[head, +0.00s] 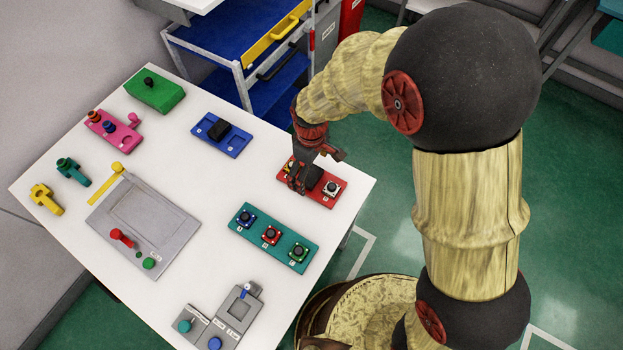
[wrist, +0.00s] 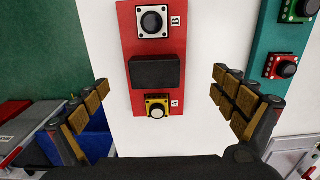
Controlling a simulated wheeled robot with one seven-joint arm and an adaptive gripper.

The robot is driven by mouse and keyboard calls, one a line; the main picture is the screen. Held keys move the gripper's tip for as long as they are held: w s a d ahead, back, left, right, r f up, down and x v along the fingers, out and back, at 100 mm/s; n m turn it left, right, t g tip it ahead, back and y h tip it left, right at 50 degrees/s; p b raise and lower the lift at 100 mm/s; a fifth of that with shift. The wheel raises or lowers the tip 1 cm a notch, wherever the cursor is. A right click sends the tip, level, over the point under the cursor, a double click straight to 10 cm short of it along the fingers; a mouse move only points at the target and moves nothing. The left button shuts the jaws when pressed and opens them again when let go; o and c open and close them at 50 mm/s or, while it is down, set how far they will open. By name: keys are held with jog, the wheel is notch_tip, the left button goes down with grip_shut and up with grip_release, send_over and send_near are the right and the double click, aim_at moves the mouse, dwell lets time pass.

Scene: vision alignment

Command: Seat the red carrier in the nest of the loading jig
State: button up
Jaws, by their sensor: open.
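The red carrier appears to be the red plate (head: 319,193) at the table's right side. It also shows in the wrist view (wrist: 126,40), with a black block (wrist: 157,72) in its middle, a white-framed button marked B and a yellow-framed button marked A. My gripper (head: 302,182) is over the plate and hides part of it. In the wrist view my gripper (wrist: 160,85) is open, one finger on each side of the plate, with nothing held. The loading jig appears to be the grey plate (head: 178,238) with a rectangular recess, left of centre; the recess looks empty.
A teal plate (head: 281,233) with three buttons lies close in front of the red one. A blue plate (head: 234,146) with a black block lies behind. A grey button fixture (head: 237,312) stands at the front. White table (head: 190,285) is bare between them.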

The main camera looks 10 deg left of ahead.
aim_at(311, 175)
jog(key=f, duration=0.1)
jog(key=f+b, duration=0.1)
jog(key=f, duration=0.1)
jog(key=w+f+b, duration=0.1)
jog(key=f, duration=0.1)
jog(key=shift+f, duration=0.15)
jog(key=c, duration=0.3)
jog(key=c, duration=1.4)
